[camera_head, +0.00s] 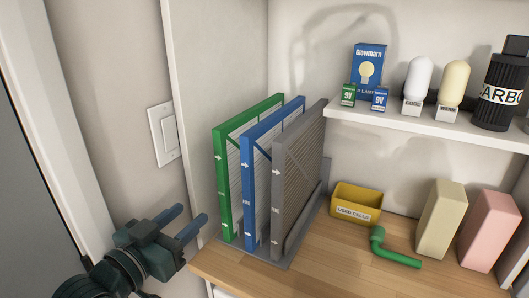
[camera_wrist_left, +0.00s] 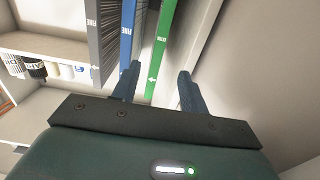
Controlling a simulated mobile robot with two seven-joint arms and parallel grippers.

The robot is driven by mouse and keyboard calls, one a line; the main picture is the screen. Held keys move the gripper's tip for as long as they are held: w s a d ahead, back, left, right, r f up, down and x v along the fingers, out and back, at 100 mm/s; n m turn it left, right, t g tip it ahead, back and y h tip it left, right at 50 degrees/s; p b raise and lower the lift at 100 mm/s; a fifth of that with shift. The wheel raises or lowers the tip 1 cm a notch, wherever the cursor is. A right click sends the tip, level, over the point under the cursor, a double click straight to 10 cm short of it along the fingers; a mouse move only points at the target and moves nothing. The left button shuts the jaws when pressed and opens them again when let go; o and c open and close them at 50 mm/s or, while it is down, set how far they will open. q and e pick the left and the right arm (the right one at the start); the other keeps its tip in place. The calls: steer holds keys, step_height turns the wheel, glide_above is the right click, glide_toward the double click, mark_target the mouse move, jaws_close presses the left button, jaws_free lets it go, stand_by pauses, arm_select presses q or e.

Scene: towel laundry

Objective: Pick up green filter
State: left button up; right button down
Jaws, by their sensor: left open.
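The green filter (camera_head: 224,184) stands upright at the left of a grey rack (camera_head: 279,262), beside a blue filter (camera_head: 247,190) and a grey filter (camera_head: 285,190). My left gripper (camera_head: 189,219) is open and empty, just left of the green filter's lower front edge. In the left wrist view, the green filter (camera_wrist_left: 159,55) shows in the gap between the open fingers of my left gripper (camera_wrist_left: 158,82). The blue filter (camera_wrist_left: 127,35) lies in line with the left finger there. I see no contact with the green filter. My right gripper is not in view.
A wall with a light switch (camera_head: 164,134) stands close on the left. Right of the rack on the wooden shelf (camera_head: 340,270) are a yellow bin (camera_head: 355,205), a green pipe (camera_head: 397,257) and two boxes. An upper shelf (camera_head: 430,127) holds bulbs, batteries and a black canister.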

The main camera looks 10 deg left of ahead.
mark_target(221, 184)
arm_select(q)
steer(key=x, duration=0.2)
steer(key=p+x, duration=0.1)
steer(key=x, duration=0.2)
steer(key=r+x, duration=0.1)
steer(key=x, duration=0.1)
steer(key=shift+w, duration=0.35)
steer(key=shift+p+x, duration=0.85)
steer(key=shift+x, duration=2.2)
steer(key=shift+s+d+f, duration=0.1)
steer(key=shift+d+f, duration=0.05)
steer(key=shift+c, duration=0.3)
jaws_close()
